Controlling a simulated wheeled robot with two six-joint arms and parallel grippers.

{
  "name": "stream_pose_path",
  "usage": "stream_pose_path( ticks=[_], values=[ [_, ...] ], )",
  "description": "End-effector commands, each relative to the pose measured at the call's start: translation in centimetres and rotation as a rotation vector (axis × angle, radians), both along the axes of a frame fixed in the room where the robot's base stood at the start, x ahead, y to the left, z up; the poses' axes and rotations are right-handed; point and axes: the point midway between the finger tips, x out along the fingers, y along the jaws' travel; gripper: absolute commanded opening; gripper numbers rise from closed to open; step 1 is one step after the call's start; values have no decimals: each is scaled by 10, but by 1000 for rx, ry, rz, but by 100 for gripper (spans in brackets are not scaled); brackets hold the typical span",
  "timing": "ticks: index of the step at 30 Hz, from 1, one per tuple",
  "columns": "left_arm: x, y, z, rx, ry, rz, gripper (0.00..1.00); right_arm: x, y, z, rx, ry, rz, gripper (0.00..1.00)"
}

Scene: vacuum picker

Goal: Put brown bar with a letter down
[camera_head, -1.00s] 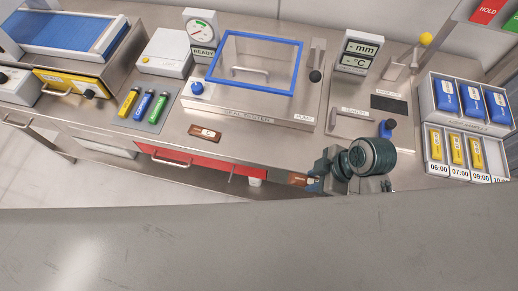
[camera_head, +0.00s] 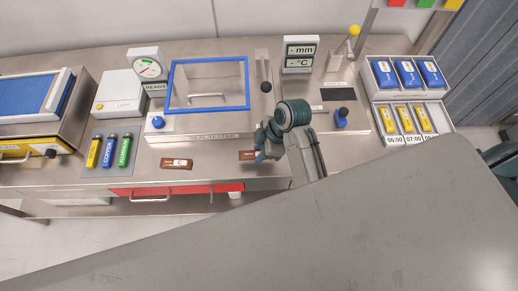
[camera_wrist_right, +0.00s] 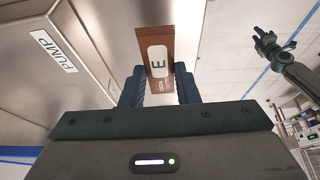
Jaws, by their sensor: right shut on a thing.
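My right gripper (camera_head: 259,156) is shut on a brown bar (camera_head: 247,155), over the front strip of the worktop. In the right wrist view the bar (camera_wrist_right: 166,45) sticks out between the two dark fingers (camera_wrist_right: 160,88) and shows a white label with a letter that looks like E. I cannot tell whether the bar touches the worktop. A second brown bar (camera_head: 177,163), with a letter that looks like C, lies on the worktop to its left. My left gripper does not show in the head view.
The sealer with a blue-framed lid (camera_head: 207,59) stands behind the bars. Yellow, blue and green sticks (camera_head: 111,151) lie on a grey mat at left. A red drawer front (camera_head: 165,192) is below the edge. Worktop between the two bars is clear.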

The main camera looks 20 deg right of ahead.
Motion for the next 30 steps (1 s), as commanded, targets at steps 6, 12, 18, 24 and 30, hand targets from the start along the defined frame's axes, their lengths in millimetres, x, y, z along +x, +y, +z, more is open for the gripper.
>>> stream_pose_path(
  ticks=[6, 12, 18, 24, 30],
  values=[
    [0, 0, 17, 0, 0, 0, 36, 9, 1, -15, -2, 6, 1, 3],
    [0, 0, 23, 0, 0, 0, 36, 10, 1, -36, -1, 1, 0, 3],
    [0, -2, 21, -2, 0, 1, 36, 10, 1, -37, 0, -1, 1, 3],
    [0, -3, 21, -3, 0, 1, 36, 10, 1, -39, 0, -1, 0, 42],
    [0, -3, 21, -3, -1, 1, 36, 10, 1, -39, 0, -1, 0, 50]
  ],
)
